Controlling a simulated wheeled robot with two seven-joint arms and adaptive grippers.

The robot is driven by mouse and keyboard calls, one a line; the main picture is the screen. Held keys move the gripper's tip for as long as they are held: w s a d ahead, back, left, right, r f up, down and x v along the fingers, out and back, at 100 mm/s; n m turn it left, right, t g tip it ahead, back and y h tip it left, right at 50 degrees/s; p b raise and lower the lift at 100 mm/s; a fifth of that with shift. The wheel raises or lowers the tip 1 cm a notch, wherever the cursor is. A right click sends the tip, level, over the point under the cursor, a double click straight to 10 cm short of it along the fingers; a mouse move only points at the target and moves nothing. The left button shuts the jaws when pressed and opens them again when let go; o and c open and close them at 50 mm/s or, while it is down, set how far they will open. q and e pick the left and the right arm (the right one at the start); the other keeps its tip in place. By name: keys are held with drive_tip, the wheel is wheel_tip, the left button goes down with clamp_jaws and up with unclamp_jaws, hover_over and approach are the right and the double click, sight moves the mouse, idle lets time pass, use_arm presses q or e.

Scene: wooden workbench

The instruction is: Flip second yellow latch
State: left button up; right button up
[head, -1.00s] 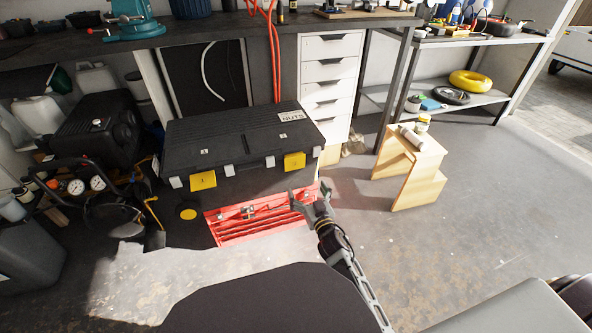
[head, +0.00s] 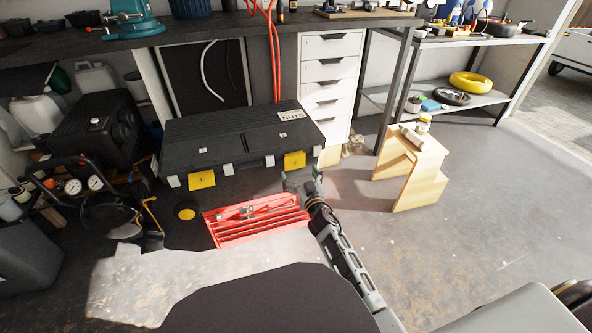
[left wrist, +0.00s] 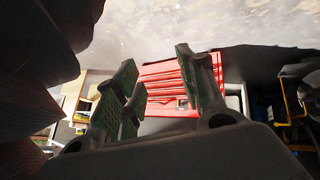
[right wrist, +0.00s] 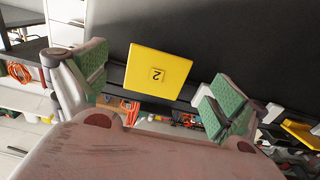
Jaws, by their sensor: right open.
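The second yellow latch (head: 294,160) is on the right of the front edge of a closed black toolbox (head: 235,139) marked NUTS. In the right wrist view the latch (right wrist: 157,66) is a yellow plate with a 2 on it, hanging down. The first yellow latch (head: 202,180) is on the left of the same edge. My right gripper (head: 304,181) is open just below and in front of the second latch. In its wrist view its fingers (right wrist: 160,84) are spread either side of the plate, with no contact visible. My left gripper (left wrist: 160,88) is open and empty, away from the latches.
A red tool tray (head: 258,220) is low in front of the black box. A wooden step stool (head: 412,172) stands to the right, and a black compressor (head: 98,130) to the left. White drawers (head: 330,85) are behind. The floor at right is open.

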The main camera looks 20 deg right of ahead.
sight(295, 166)
drive_tip(key=shift+w+b, duration=0.5)
drive_tip(key=shift+w, duration=1.5)
